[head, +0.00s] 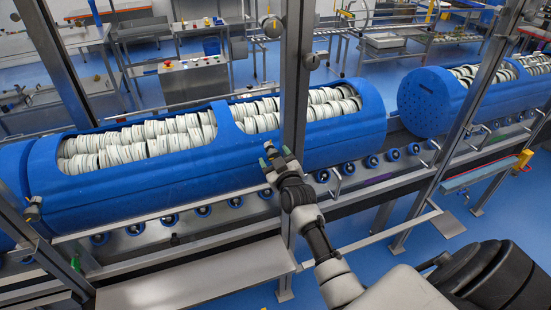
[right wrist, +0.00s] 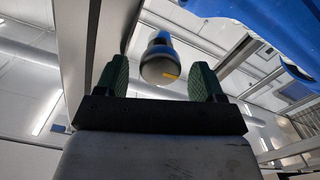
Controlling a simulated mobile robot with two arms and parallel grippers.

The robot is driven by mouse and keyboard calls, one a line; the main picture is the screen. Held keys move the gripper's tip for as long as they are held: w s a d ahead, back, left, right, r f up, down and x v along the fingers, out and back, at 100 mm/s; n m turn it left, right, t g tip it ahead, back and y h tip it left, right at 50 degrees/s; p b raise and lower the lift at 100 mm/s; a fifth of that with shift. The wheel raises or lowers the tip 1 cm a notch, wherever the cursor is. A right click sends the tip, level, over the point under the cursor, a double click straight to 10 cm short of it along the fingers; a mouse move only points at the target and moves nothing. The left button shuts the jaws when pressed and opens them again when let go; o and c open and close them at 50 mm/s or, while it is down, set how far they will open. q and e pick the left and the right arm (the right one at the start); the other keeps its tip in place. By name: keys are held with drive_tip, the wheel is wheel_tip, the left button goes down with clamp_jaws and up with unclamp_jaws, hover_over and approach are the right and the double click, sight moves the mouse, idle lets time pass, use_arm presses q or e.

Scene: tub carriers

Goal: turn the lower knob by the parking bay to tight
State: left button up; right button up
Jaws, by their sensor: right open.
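My right gripper (head: 277,153) is raised in front of the metal post (head: 297,90), with its green-padded fingers apart and nothing held. In the right wrist view, the open fingers (right wrist: 153,80) frame a grey rounded knob (right wrist: 161,62) with a yellow mark. The knob appears beyond the fingertips, and I see no contact. In the head view, one knob (head: 273,27) sits high on the post and another knob (head: 312,61) sits lower on its right side. I cannot tell which knob the wrist view shows. Their tight marks are not readable. My left gripper is out of view.
A long blue tub carrier (head: 345,138) filled with white discs lies behind the post on a roller rail. A second blue carrier (head: 425,100) stands to the right. Another small knob (head: 33,209) is on the left post. A grey shelf (head: 190,277) lies below.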

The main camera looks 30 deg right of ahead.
drive_tip(key=c, duration=0.9)
drive_tip(key=shift+c, duration=0.2)
drive_tip(key=m, duration=0.5)
drive_tip(key=shift+d, duration=0.1)
drive_tip(key=m, duration=0.9)
drive_tip(key=shift+d+f, duration=0.1)
drive_tip(key=m, duration=0.4)
drive_tip(key=shift+m+b, duration=0.3)
drive_tip(key=shift+b, duration=0.05)
drive_tip(key=shift+m, duration=0.3)
